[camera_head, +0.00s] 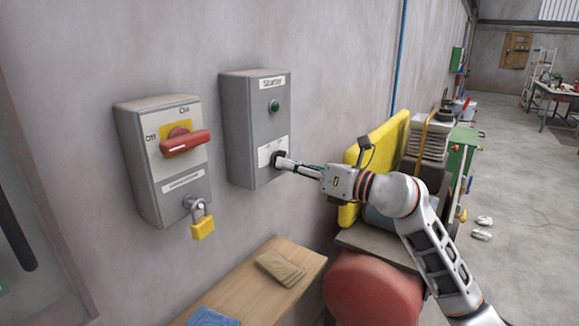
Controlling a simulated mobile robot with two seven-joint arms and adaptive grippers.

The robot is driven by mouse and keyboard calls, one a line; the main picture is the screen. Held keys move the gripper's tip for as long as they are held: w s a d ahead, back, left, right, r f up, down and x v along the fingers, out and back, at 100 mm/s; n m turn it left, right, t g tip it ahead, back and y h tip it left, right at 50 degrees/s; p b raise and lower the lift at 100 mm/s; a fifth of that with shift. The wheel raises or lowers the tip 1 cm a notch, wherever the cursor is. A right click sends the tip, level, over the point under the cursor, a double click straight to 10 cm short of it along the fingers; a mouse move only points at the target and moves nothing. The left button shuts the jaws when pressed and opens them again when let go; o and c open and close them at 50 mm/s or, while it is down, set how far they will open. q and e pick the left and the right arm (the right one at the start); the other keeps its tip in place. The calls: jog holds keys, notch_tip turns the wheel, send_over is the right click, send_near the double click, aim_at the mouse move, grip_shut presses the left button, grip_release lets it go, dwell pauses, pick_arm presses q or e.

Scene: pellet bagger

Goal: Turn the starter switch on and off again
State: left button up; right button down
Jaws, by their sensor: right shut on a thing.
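The starter box (256,115) is a grey box on the wall with a "Starter" label at its top. A green lamp or button (273,106) sits below the label. The black switch knob (277,156) is on a white plate low on the box's front. My right gripper (284,162) reaches in from the right and is shut on the knob. The fingers partly cover the knob, so its setting cannot be read. My left gripper is not in view.
A grey isolator box (148,185) with a red handle (186,143) and a yellow padlock (203,228) hangs to the left. Below is a wooden bench (245,292) with gloves (280,268). A yellow panel (383,150) and a red rounded thing (372,290) stand near my right arm.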

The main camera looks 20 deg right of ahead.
jog(key=n+b, duration=0.2)
jog(key=n, duration=0.3)
jog(key=n+b, duration=0.1)
jog(key=n, duration=0.4)
jog(key=shift+w+d+f+b, duration=0.1)
jog(key=shift+w+d+b, duration=0.05)
jog(key=shift+b, duration=0.2)
jog(key=shift+n, duration=0.3)
jog(key=c, duration=2.1)
grip_release()
jog(key=shift+c, duration=0.2)
jog(key=v, duration=1.2)
